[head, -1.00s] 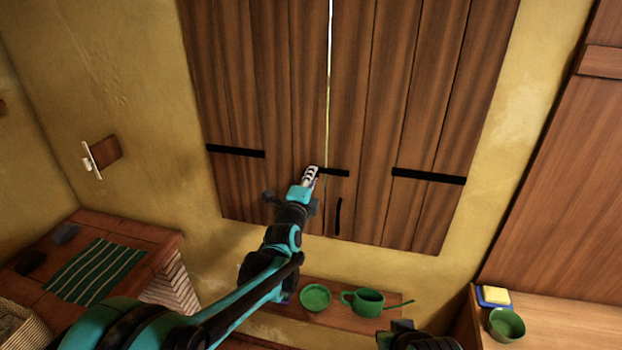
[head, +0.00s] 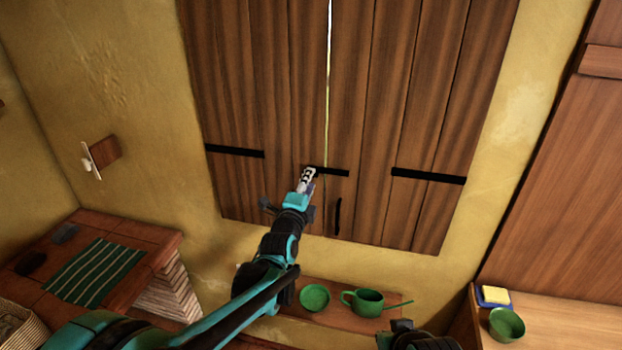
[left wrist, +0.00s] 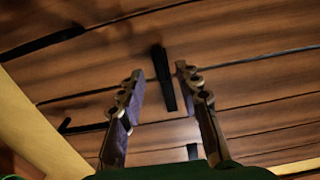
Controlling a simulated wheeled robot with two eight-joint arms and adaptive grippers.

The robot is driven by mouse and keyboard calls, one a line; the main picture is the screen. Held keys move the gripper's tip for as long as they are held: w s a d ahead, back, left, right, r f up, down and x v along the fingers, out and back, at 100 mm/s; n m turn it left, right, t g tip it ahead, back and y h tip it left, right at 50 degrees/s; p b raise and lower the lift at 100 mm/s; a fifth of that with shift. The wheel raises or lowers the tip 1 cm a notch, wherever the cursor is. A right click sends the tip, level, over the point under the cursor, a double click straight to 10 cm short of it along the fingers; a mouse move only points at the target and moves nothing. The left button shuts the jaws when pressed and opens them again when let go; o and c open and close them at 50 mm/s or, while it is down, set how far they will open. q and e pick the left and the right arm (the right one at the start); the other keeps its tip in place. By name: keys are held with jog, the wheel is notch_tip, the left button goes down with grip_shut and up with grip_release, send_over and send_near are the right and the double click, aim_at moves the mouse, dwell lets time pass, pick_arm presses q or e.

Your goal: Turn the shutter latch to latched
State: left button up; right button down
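The black shutter latch (head: 332,172) lies level across the seam between the two wooden shutter leaves (head: 265,100). Its left end is covered by my left gripper (head: 308,174). In the left wrist view the two fingers of my left gripper (left wrist: 160,72) stand apart, and a black bar, apparently the latch (left wrist: 164,80), shows in the gap between them. I cannot tell whether either finger touches it. Of my right arm only a dark part shows at the bottom edge of the head view; its fingers do not show.
Black straps (head: 235,152) (head: 428,176) and a short upright black handle (head: 338,216) are on the shutters. Counters stand left (head: 140,228) and right (head: 560,325).

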pick_arm(q)
jog(key=v, duration=0.9)
jog(key=shift+s, duration=0.2)
jog(key=s+a+f+n+g+y+b, duration=0.2)
jog(key=s+a+f+n+g+b, duration=0.2)
jog(key=s+a+f+n, duration=0.5)
jog(key=s+a+f+n+g+y+b, duration=0.3)
jog(key=s+a+f+n+g, duration=0.3)
jog(key=s, duration=1.2)
jog(key=a+f+n+b, duration=0.1)
jog(key=a+f+n, duration=0.3)
jog(key=f+n, duration=0.2)
jog(key=shift+s+a+f+n+y, duration=0.15)
jog(key=shift+f+n+y, duration=0.15)
jog(key=shift+f, duration=0.45)
